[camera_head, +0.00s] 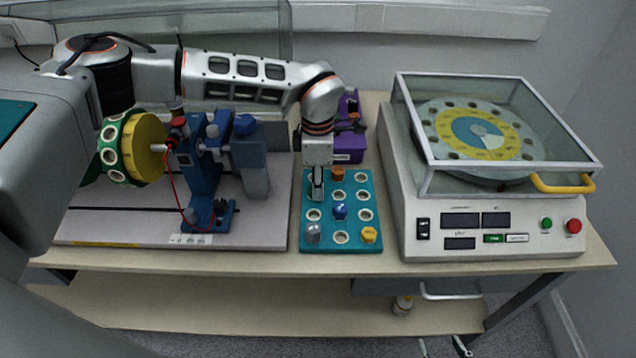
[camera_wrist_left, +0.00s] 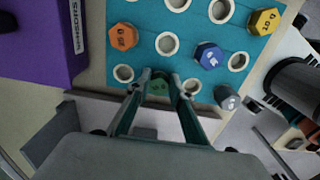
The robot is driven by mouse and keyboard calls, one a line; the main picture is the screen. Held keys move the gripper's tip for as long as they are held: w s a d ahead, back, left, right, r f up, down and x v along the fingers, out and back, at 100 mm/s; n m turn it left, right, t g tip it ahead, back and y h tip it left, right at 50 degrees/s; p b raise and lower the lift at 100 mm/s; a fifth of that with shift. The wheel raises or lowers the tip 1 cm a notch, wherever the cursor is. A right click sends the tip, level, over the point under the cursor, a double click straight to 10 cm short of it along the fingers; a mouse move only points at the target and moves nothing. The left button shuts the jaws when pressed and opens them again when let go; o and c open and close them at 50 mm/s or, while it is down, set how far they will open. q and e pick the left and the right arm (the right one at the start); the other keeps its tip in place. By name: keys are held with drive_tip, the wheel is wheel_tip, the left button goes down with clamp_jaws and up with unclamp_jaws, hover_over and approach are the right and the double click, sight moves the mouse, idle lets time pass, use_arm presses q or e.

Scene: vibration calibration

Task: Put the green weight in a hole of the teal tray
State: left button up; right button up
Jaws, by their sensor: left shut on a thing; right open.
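The teal tray (camera_head: 327,247) lies mid-table with rows of white-ringed holes. My left gripper (camera_head: 317,198) points down over its left column and is shut on the green weight (camera_wrist_left: 158,86), which shows between the fingertips in the left wrist view. The weight is over or in a left-column hole; I cannot tell whether it is seated. In the head view the gripper hides it. Orange (camera_head: 337,174), blue (camera_head: 340,211), grey (camera_head: 313,232) and yellow (camera_head: 369,235) weights sit in other holes. My right gripper (camera_head: 443,347) is open at the bottom edge, only its tips showing.
The purple bin (camera_head: 349,144) stands behind the tray. The blue stand with a green-yellow wheel (camera_head: 150,145) is left on a grey plate. The machine with a glass cover (camera_head: 490,215) is close on the right. Several tray holes are empty (camera_head: 340,237).

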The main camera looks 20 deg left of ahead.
use_arm(q)
drive_tip(key=o, duration=0.8)
drive_tip(key=shift+o, duration=0.2)
wheel_tip(320, 180, up, 12)
idle(0.4)
